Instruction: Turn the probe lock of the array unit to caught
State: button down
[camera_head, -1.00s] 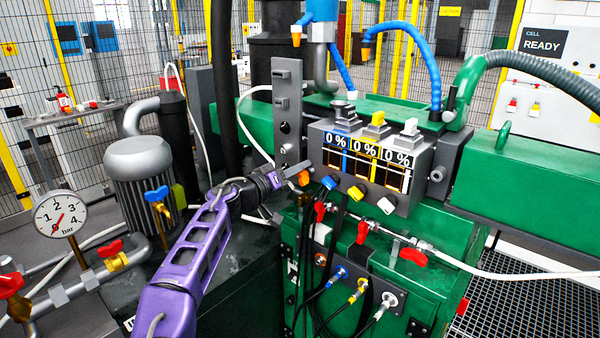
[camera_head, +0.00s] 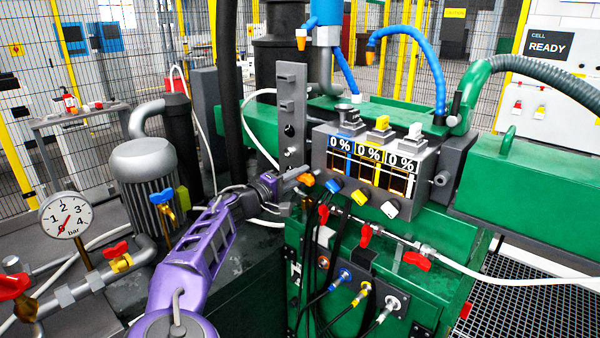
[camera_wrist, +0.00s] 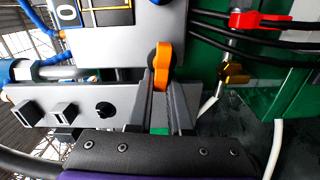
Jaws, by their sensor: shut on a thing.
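The array unit (camera_head: 352,165) is a grey box on the green machine, with several 0 % displays. A small orange knob (camera_head: 305,180) sits at its lower left corner and looks like the probe lock. In the wrist view the orange knob (camera_wrist: 163,62) stands nearly upright in the picture, its lower end between my two grey fingers. My gripper (camera_wrist: 161,105) is shut on this knob. In the head view my gripper (camera_head: 292,183) reaches the knob from the left. The fingers partly hide the knob, and no caught mark is readable.
A grey upright plate (camera_head: 291,110) with holes stands just left of the unit, close to my gripper. Blue, yellow and white knobs line the unit's lower edge. Red-handled valves (camera_head: 365,235) and black cables hang below. A motor (camera_head: 145,175) and pressure gauge (camera_head: 64,215) stand left.

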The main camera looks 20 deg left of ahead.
jog(key=shift+n, duration=0.6)
jog(key=c, duration=0.8)
grip_release()
jog(key=shift+f, duration=0.1)
jog(key=shift+c, duration=0.2)
jog(key=v, duration=1.7)
jog(key=shift+p, duration=0.35)
jog(key=shift+s+a, duration=0.1)
jog(key=shift+s, duration=0.05)
